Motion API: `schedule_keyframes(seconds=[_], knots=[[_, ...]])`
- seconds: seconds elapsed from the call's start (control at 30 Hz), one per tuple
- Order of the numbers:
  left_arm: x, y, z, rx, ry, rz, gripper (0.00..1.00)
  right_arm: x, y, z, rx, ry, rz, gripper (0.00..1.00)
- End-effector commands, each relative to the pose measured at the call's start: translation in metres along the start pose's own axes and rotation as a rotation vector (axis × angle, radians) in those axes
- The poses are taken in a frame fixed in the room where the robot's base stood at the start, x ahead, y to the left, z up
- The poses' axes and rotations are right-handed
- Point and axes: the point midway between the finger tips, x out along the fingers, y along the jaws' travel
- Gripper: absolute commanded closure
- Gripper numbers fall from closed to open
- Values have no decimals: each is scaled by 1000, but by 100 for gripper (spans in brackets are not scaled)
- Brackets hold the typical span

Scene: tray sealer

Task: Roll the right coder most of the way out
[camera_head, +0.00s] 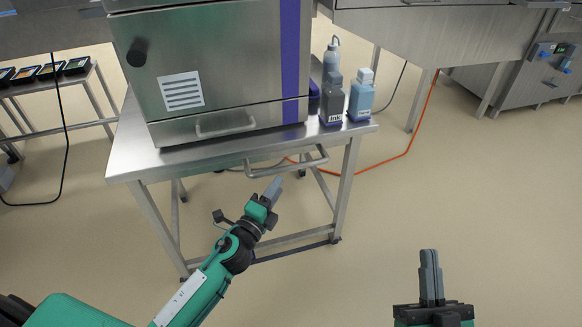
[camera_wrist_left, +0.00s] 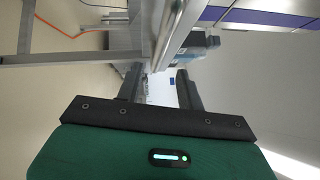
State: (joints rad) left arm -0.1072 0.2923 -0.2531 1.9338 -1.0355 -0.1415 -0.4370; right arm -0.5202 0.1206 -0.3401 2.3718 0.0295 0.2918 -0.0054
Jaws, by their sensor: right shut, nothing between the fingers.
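The coder is a steel cabinet (camera_head: 225,65) with a purple stripe, standing on a steel table (camera_head: 130,150). A bar handle (camera_head: 290,167) sticks out from the table's front edge, and a second handle (camera_head: 225,127) is low on the cabinet front. My left gripper (camera_head: 274,187) is just below the bar handle in the head view and looks apart from it. In the left wrist view its two fingers (camera_wrist_left: 160,88) are spread with a gap between them, and the table edge lies beyond. My right gripper (camera_head: 430,262) is shut and empty, over the floor at lower right.
Ink bottles (camera_head: 332,105) stand at the table's right end. An orange cable (camera_head: 405,150) runs over the floor behind the table. A steel machine (camera_head: 430,40) stands at back right, and a rack with dark trays (camera_head: 50,70) at left. The floor in front is clear.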

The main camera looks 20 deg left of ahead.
Motion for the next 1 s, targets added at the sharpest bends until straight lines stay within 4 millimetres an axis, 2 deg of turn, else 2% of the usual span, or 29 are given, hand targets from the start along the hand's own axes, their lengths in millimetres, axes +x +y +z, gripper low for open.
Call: schedule_keyframes(seconds=[0.3, 0.5, 0.7, 1.0], knots=[[50, 0, 0, 0, 0, 0, 62, -2, -1, 6, 4, -32, 0, 100], [74, 0, 0, 0, 0, 0, 62, -2, -1, 5, 3, -26, 0, 100], [84, 0, 0, -2, 0, 1, 62, -1, -1, 4, 2, -16, -1, 100], [85, 1, 0, -2, 0, 1, 62, -1, 0, 2, 1, -11, -1, 100]])
